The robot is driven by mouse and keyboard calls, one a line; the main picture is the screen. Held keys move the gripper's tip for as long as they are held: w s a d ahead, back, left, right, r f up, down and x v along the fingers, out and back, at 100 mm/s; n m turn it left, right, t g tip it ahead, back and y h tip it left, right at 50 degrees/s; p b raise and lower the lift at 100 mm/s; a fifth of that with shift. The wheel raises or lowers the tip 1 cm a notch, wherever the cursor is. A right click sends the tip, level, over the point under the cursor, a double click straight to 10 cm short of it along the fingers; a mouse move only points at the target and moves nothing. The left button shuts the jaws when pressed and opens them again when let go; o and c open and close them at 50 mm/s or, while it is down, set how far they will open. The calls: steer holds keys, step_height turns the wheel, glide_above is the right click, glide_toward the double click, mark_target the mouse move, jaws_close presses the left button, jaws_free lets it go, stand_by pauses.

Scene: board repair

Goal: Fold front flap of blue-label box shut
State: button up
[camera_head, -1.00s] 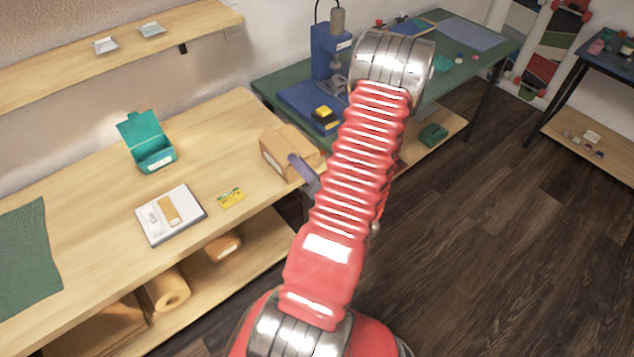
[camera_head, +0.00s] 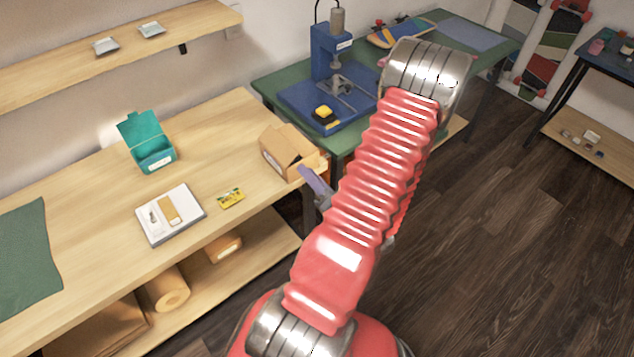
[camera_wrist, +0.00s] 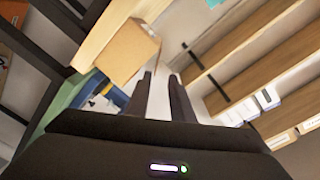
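A brown cardboard box (camera_head: 283,150) sits at the right end of the wooden bench, with a small pale label on its left side. I cannot make out a blue label. Flaps stand out at its right, near side, by a dark opening. The box also shows in the wrist view (camera_wrist: 128,55), up and left of the fingers. My gripper (camera_wrist: 160,78) has its two dark fingers apart with nothing between them. In the head view, a purple-grey part of my gripper (camera_head: 315,184) shows just in front of the box; the arm hides the rest.
A green table with a blue press (camera_head: 330,60) stands behind. Floor at right is clear.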

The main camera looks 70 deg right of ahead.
steer(key=shift+v, duration=1.6)
steer(key=shift+c, duration=0.5)
